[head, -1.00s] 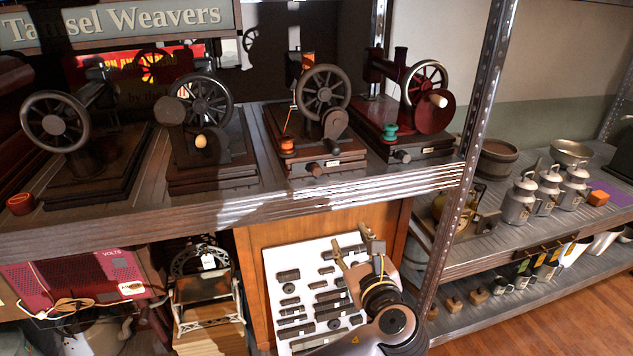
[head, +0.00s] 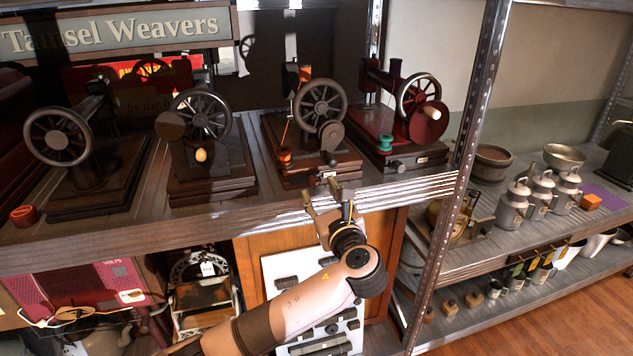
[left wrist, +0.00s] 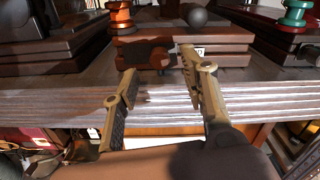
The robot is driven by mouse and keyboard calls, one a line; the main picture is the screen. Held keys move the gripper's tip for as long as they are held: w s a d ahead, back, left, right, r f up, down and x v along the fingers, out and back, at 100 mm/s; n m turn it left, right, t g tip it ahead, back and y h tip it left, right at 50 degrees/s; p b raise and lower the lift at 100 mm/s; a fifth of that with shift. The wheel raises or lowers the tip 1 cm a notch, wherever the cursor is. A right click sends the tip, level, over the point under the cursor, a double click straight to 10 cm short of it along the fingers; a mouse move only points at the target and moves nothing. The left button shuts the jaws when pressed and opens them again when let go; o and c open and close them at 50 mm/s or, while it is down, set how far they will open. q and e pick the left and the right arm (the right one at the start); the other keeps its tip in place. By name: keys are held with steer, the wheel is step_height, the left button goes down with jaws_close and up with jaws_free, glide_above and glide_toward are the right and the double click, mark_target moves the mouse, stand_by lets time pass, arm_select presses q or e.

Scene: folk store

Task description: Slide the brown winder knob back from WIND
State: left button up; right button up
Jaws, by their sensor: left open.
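The brown knob (head: 312,181) sits on the front edge of the dark wooden base (head: 292,167) of the third sewing machine from the left. In the left wrist view the knob (left wrist: 160,57) shows as a dark round end on the base front, between my finger tips as seen from there. A small pale label is partly hidden behind the right finger. No WIND lettering is readable. My left gripper (head: 321,191) is open just in front of the shelf edge, close below the knob; it also fills the left wrist view (left wrist: 158,66). Contact cannot be told. My right gripper is not in view.
The ridged shelf edge (head: 240,215) runs just behind my left gripper. An orange spool (head: 284,157) stands on the same base. A red machine (head: 402,110) with a green spool (head: 385,142) is to the right, beside a metal post (head: 459,190). Open room lies in front.

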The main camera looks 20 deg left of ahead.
mark_target(314, 184)
arm_select(q)
steer(key=shift+x, duration=1.8)
steer(key=shift+c, duration=0.5)
jaws_close()
steer(key=shift+s+a+p, duration=0.1)
steer(key=shift+p, duration=0.2)
